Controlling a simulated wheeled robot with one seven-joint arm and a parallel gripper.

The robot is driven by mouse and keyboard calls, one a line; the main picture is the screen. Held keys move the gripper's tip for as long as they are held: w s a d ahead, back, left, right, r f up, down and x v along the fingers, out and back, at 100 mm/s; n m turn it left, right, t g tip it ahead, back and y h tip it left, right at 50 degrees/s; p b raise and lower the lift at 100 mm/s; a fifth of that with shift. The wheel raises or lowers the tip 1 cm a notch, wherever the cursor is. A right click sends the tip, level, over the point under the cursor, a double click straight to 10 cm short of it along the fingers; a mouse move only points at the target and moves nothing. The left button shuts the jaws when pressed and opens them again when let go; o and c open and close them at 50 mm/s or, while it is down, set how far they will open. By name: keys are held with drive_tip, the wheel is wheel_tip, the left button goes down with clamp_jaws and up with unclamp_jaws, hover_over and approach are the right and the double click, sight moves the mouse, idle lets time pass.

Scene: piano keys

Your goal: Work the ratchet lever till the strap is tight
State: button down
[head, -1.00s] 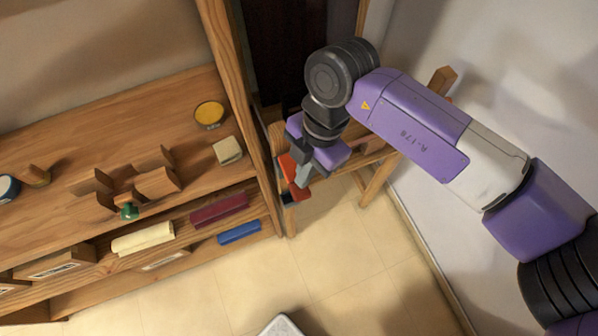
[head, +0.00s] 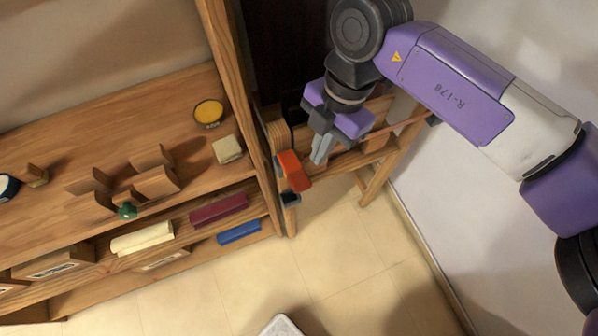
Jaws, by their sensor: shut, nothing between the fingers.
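A ratchet with a red lever (head: 294,171) sits at the left end of a wooden frame, close to the shelf's upright. A dark part (head: 289,199) shows just below the lever. A thin reddish strap (head: 398,127) runs along the frame to the right, partly hidden behind my gripper. My gripper (head: 319,158) is shut and empty. It points down, to the upper right of the red lever, and appears apart from it. I cannot tell from this view how tight the strap is.
The wooden frame (head: 372,186) stands between the shelf upright (head: 240,105) and the white wall. The tiled floor in front is mostly clear.

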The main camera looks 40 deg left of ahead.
drive_tip(key=shift+b+v, duration=0.3)
drive_tip(key=shift+v, duration=1.8)
